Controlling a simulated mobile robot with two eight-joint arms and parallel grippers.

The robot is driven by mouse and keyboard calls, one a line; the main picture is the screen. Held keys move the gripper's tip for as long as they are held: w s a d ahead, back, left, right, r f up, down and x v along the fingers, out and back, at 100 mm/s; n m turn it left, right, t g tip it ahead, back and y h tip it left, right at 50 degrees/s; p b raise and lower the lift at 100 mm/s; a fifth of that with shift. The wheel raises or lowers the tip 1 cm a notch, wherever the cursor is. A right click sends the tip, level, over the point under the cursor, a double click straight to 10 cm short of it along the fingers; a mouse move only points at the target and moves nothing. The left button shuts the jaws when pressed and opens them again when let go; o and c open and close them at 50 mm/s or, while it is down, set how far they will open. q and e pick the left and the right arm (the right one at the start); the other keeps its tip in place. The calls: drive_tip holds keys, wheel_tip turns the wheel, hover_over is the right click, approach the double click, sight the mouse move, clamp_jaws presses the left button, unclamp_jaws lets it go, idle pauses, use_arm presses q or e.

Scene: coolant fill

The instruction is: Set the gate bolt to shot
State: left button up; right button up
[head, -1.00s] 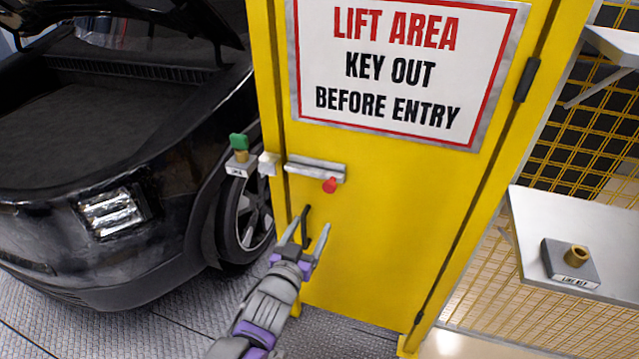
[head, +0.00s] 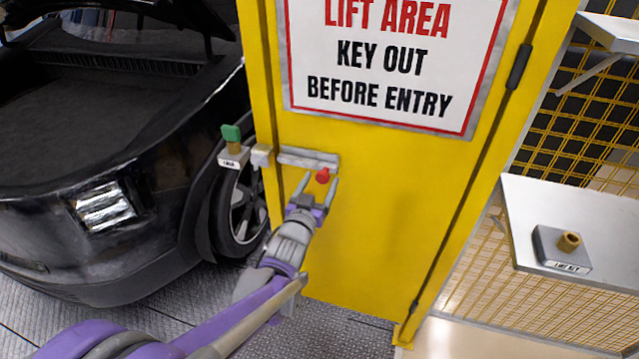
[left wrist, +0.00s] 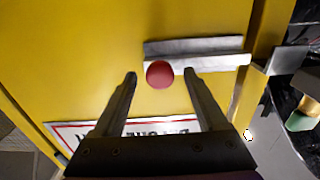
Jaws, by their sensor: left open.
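The gate bolt (head: 308,158) is a grey metal bar with a red knob (head: 322,176), mounted on the yellow gate (head: 400,220). A pale keeper block (head: 262,155) sits to its left at the gate's edge. My left gripper (head: 319,182) is open at the knob, with a finger to either side of it in the picture. In the left wrist view the red knob (left wrist: 159,74) shows between the open fingertips (left wrist: 159,73), below the bar (left wrist: 195,56). I cannot tell whether the fingers touch it. My right gripper is out of view.
A green-handled key switch (head: 231,142) stands left of the keeper. A black car (head: 130,240) is parked at the left. At the right a grey shelf (head: 530,205) bears a labelled block with a brass socket (head: 567,243). A sign (head: 390,65) is above the bolt.

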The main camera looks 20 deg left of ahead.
use_arm(q)
clamp_jaws()
idle(0.3)
idle(1.1)
